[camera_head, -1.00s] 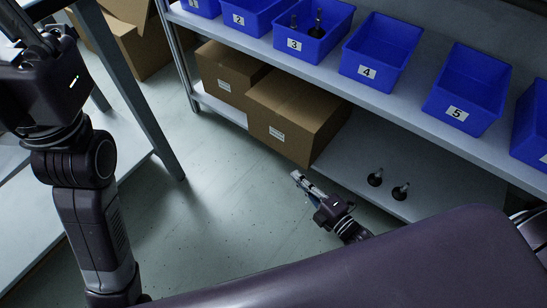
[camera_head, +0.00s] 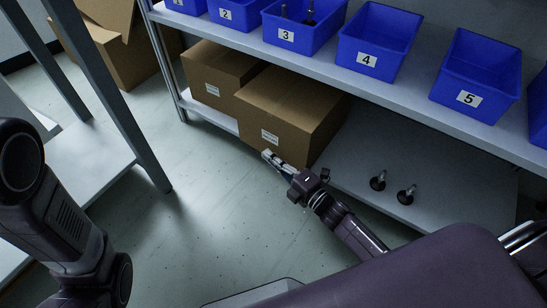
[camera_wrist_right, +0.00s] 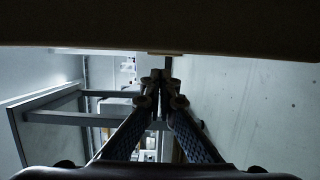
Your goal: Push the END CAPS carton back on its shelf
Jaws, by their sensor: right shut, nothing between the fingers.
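Two brown cartons stand on the lower shelf; their labels are too small to read, so I cannot tell which is END CAPS. The nearer, right carton (camera_head: 288,112) juts out past the shelf's front edge. The left carton (camera_head: 215,75) sits further back beside it. My right gripper (camera_head: 268,156) is shut and empty, low in front of the right carton's labelled face. I cannot tell whether it touches. In the right wrist view its closed fingertips (camera_wrist_right: 161,76) sit just below a dark brownish surface, probably the carton (camera_wrist_right: 160,35). My left gripper is out of view.
Numbered blue bins (camera_head: 375,45) line the shelf above. Two small dark upright parts (camera_head: 378,181) stand on the lower shelf (camera_head: 430,165), right of the cartons. A grey table frame (camera_head: 120,120) stands at left, with an open carton behind. The floor between is clear.

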